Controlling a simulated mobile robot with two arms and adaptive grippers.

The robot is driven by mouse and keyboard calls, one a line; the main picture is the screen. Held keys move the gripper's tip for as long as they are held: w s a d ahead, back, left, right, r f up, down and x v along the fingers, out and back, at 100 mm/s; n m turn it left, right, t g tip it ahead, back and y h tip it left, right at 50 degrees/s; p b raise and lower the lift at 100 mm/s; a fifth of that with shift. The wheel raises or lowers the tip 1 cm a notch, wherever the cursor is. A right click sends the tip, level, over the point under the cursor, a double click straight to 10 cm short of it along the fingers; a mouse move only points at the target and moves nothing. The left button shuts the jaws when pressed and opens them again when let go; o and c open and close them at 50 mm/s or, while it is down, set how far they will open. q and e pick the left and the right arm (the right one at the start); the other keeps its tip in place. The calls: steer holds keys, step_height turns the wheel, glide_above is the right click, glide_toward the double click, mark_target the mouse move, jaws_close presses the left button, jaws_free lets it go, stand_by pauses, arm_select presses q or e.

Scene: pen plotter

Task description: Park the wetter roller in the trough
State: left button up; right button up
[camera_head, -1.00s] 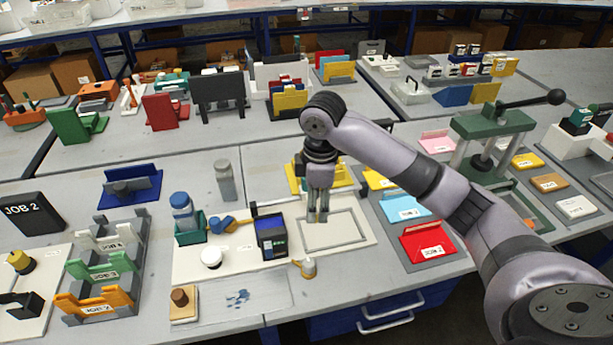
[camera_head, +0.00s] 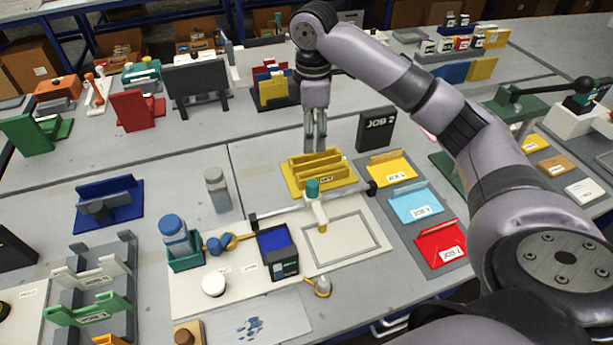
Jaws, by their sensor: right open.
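A small blue-and-orange piece (camera_head: 222,243), which looks like the wetter roller, lies on the white plotter board (camera_head: 225,305) beside a green open box (camera_head: 186,262). That box may be the trough; a blue-capped bottle (camera_head: 175,235) stands in it. I cannot tell whether the roller touches the box. My right gripper (camera_head: 316,147) is open and empty, fingers pointing down, behind the yellow holder (camera_head: 318,172) and well away from the roller. My left gripper is not in view.
A rail (camera_head: 285,209) with a white, teal-topped carriage (camera_head: 316,205) crosses the board. A dark blue-topped box (camera_head: 279,254) and white round knob (camera_head: 214,284) stand near the roller. A grey bottle (camera_head: 217,190) is behind. Yellow, blue and red trays (camera_head: 440,247) lie right.

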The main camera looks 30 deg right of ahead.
mark_target(312, 182)
steer(key=f, duration=0.4)
steer(key=s+f, duration=0.1)
steer(key=f, duration=0.1)
steer(key=shift+f+p, duration=0.35)
step_height(312, 182, down, 9)
steer(key=shift+w+r+p, duration=0.15)
steer(key=shift+p, duration=0.3)
steer(key=shift+f, duration=0.4)
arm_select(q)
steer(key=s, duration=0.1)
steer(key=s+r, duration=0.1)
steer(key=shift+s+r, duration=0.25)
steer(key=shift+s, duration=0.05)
arm_select(e)
steer(key=shift+c, duration=0.3)
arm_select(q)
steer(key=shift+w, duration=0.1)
arm_select(e)
jaws_close()
